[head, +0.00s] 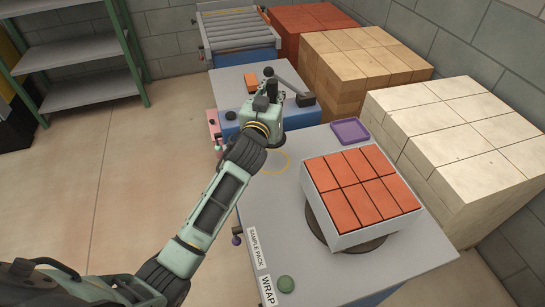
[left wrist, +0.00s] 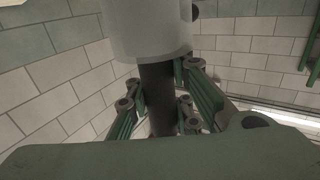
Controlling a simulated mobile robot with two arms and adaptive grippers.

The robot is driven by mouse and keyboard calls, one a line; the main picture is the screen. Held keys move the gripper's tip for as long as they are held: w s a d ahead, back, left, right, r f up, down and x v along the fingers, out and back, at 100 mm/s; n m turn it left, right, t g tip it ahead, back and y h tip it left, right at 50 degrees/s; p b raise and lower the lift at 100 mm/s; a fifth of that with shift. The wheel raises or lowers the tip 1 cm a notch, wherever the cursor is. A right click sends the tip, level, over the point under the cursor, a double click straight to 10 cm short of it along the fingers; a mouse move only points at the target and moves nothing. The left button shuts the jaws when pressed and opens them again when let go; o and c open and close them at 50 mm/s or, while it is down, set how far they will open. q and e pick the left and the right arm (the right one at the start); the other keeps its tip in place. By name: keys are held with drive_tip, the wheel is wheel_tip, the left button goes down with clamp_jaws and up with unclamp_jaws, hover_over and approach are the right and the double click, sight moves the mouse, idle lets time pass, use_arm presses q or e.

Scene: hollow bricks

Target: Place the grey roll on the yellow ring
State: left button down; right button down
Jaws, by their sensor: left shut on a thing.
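The grey roll (left wrist: 150,30) shows at the top of the left wrist view as a pale grey cylinder, partly cut off by the picture edge. A dark core (left wrist: 160,95) runs from it down between the fingers. My left gripper (left wrist: 165,105) is shut on this core. In the head view my left gripper (head: 268,101) is over the far part of the table, beyond the ring in the picture, and I cannot clearly make out the roll there. The yellow ring (head: 288,161) is a thin circle on the grey tabletop, partly covered by my left arm. My right gripper is not in view.
A pack of orange bricks (head: 360,186) stands on a dark turntable (head: 318,222) at the right. A purple tray (head: 350,131) lies at the table's back edge. Pale brick stacks (head: 450,130) stand beyond the right side.

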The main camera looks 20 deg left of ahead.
use_arm(q)
wheel_tip(320, 180, down, 6)
drive_tip(key=shift+f+b, duration=0.1)
drive_tip(key=shift+b, duration=0.3)
drive_tip(key=shift+f+b, duration=0.4)
drive_tip(key=shift+f, duration=1.4)
drive_tip(key=shift+f, duration=0.15)
drive_tip(key=c, duration=1.6)
unclamp_jaws()
drive_tip(key=shift+o, duration=0.2)
